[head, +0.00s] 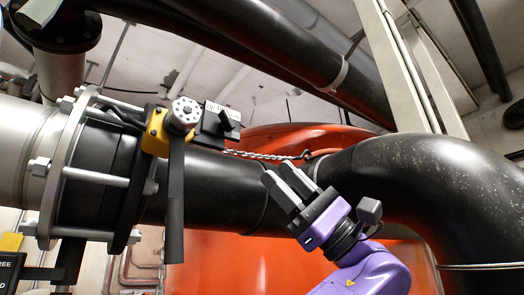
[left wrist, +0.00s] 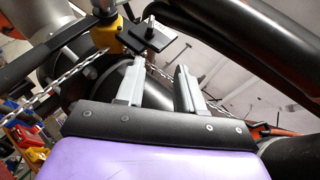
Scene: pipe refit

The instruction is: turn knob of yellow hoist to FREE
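The yellow hoist (head: 155,133) is on the black pipe, beside the flange. It carries a round, light grey wheel (head: 184,113) with dark holes, and a black lever (head: 175,205) hangs down. To its right is a black block with a small black knob (head: 229,119) and a white label, too small to read. The left wrist view shows the hoist (left wrist: 106,38) and the black knob plate (left wrist: 149,37) beyond the fingertips. My left gripper (head: 277,172) is open and empty, right of and below the hoist, apart from it. My right gripper is not in view.
A chain (head: 262,155) runs right from the hoist. The bolted flange (head: 70,165) is at left. A black pipe elbow (head: 425,175) is at right, with an orange tank (head: 225,262) behind. A black sign (head: 10,270), partly cut off, reads "REE" at lower left.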

